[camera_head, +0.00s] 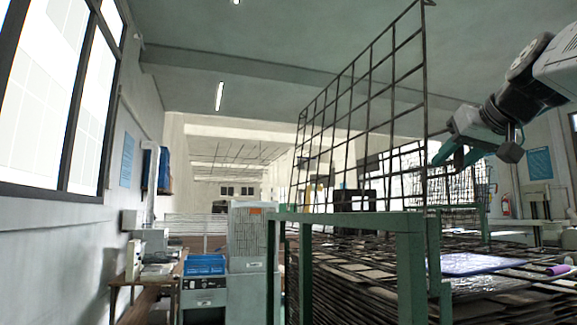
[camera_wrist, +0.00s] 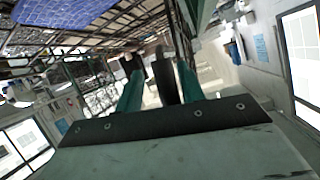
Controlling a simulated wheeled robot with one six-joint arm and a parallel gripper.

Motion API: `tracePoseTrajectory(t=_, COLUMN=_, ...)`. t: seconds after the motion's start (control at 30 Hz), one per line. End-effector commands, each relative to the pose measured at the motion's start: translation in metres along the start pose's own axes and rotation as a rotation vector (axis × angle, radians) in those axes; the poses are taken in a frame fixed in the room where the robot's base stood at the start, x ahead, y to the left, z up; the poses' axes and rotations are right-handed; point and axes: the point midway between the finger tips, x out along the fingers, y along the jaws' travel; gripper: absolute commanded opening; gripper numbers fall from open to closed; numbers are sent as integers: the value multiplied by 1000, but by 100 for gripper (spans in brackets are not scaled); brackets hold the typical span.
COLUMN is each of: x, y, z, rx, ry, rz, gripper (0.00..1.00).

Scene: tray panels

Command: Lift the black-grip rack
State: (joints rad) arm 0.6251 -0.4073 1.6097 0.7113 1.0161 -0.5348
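A dark wire rack panel (camera_head: 369,72) stands upright and slanted in the middle of the head view, above a green metal frame (camera_head: 410,262). A black grip on it is not clearly told apart. My gripper (camera_head: 440,157) is at the upper right, close beside the panel's right-hand upright; whether it touches cannot be told.
Many stacked wire racks (camera_head: 340,285) lie inside the green frame, with a blue sheet (camera_head: 470,264) on top; the sheet also shows in the wrist view (camera_wrist: 65,12). A grey cabinet (camera_head: 247,235) and blue bin (camera_head: 205,264) stand left. A windowed wall bounds the left side.

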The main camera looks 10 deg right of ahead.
Motion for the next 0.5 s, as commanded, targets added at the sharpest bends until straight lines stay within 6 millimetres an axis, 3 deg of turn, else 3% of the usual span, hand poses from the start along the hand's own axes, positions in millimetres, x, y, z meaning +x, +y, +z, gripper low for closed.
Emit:
tracePoseTrajectory(t=0.27, x=-9, y=0, z=-1, rx=-1, ry=3, rz=3, gripper=39)
tracePoseTrajectory(t=0.5, x=-49, y=1, z=-1, rx=1, ry=4, rz=5, gripper=39)
